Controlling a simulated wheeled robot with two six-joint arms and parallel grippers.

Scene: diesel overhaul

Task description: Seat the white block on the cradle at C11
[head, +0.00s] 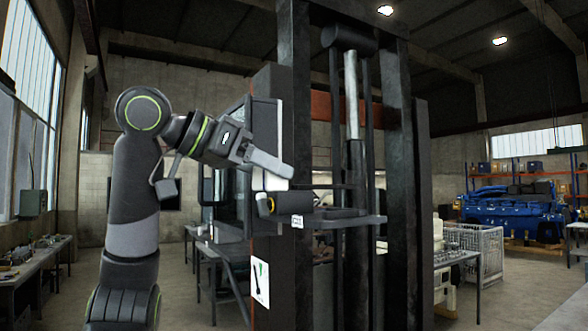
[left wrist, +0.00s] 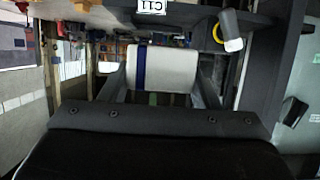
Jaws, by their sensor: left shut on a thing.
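My left gripper (head: 276,176) is shut on the white block (left wrist: 180,70). In the left wrist view the block, with a dark blue band, sits between the two fingers. In the head view the white block (head: 276,184) shows only partly below the fingers. It is held in the air just above the left end of a dark shelf (head: 345,221) on the black mast. A label reading C11 (left wrist: 150,7) is on the shelf's edge in the left wrist view. The cradle's seat cannot be made out clearly. My right gripper is not in view.
A cylinder with a yellow ring (head: 272,204) sticks out at the shelf's left end, close below the block; it also shows in the left wrist view (left wrist: 231,30). The mast (head: 296,90) stands close beside the gripper. A blue engine (head: 515,213) is far right.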

